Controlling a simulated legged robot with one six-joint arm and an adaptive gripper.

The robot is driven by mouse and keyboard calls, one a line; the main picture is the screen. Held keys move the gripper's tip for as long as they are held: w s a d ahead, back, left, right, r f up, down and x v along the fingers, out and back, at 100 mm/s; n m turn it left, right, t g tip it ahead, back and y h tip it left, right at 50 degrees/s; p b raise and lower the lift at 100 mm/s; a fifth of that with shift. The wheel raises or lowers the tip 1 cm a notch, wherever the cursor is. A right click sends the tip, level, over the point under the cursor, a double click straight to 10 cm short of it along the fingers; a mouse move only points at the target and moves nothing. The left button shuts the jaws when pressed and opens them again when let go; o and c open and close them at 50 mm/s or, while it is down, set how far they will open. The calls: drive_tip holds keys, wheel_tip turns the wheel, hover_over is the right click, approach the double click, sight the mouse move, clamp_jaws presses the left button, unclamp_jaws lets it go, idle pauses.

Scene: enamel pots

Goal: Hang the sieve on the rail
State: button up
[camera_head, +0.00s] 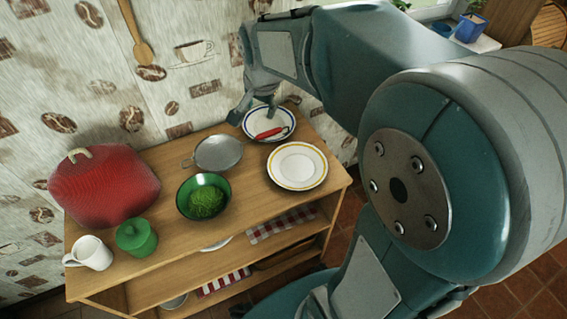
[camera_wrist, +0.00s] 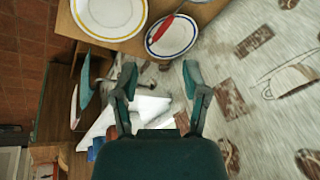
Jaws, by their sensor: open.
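The sieve (camera_head: 218,152) is a grey metal bowl shape with a small handle loop on its left. It sits on the wooden shelf top behind the green bowl. My gripper (camera_head: 257,108) is open and empty, at the far end of the shelf near the wall and the blue-rimmed plate, right of and apart from the sieve. In the wrist view my gripper (camera_wrist: 160,80) shows two spread fingers with nothing between them; the sieve is not in that view. I cannot make out the rail in either view. A wooden spoon (camera_head: 138,40) hangs against the wall at upper left.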

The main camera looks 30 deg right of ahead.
drive_tip(key=s+a+r+n+t, duration=0.1)
drive_tip(key=s+n, duration=0.4)
drive_tip(key=s, duration=0.4)
drive_tip(key=s+a+r+n, duration=0.1)
drive_tip(key=s+n, duration=0.4)
drive_tip(key=s, duration=0.5)
drive_tip(key=shift+s+a+r+t, duration=0.15)
drive_tip(key=shift+a+r+t, duration=0.25)
drive_tip(key=shift+a, duration=0.4)
drive_tip(key=shift+o, duration=0.5)
